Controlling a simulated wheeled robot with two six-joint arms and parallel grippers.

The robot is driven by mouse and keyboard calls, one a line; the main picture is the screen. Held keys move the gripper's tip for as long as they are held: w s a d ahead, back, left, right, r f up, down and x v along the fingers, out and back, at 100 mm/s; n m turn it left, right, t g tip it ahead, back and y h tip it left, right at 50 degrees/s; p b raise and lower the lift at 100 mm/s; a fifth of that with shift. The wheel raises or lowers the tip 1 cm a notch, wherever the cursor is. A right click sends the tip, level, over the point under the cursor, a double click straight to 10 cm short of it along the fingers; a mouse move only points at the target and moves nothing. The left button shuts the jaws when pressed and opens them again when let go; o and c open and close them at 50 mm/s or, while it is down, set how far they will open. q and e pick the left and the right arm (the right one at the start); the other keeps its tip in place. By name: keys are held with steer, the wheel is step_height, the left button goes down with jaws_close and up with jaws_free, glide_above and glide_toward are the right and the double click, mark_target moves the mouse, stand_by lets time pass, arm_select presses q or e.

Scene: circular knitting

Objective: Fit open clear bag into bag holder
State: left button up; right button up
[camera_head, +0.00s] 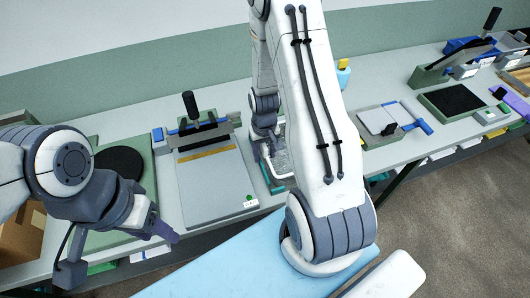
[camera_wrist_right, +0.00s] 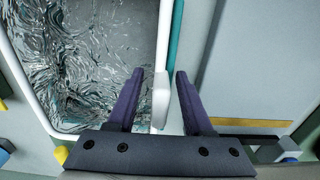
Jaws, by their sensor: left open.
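The clear crinkled bag (camera_head: 280,161) lies in a white-rimmed holder at the middle of the bench, partly hidden by my right arm. In the right wrist view the bag (camera_wrist_right: 85,55) fills the left side, inside the white rim of the bag holder (camera_wrist_right: 148,50). My right gripper (camera_wrist_right: 161,75) has its two purple fingers apart, one each side of the rim's white edge, with a gap showing on both sides. I cannot tell whether the bag's edge is over the rim. My left gripper (camera_head: 168,234) is open and empty at the lower left, away from the bag.
A grey flat press with a black handle (camera_head: 205,170) stands just left of the holder. A black round pad (camera_head: 118,160) is further left. A scale-like tray with a blue tool (camera_head: 385,122) lies to the right. A light blue surface (camera_head: 225,265) is in front.

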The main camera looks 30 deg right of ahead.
steer(key=shift+r, duration=0.1)
step_height(320, 180, up, 10)
steer(key=shift+r+b, duration=0.2)
steer(key=shift+b, duration=0.65)
steer(key=s+a+r+n+b, duration=0.1)
steer(key=s+a+r+n, duration=0.2)
steer(key=a, duration=0.5)
steer(key=s+a+r+n+b, duration=0.1)
steer(key=s+a+r+n, duration=0.15)
steer(key=a, duration=0.55)
steer(key=s+a+r+n, duration=0.1)
steer(key=s+a+n, duration=0.1)
steer(key=s, duration=0.4)
steer(key=s+a+n+y+b, duration=0.1)
steer(key=s+a+n, duration=0.1)
steer(key=s+a, duration=0.3)
steer(key=shift+s+r, duration=0.4)
steer(key=shift+s, duration=0.3)
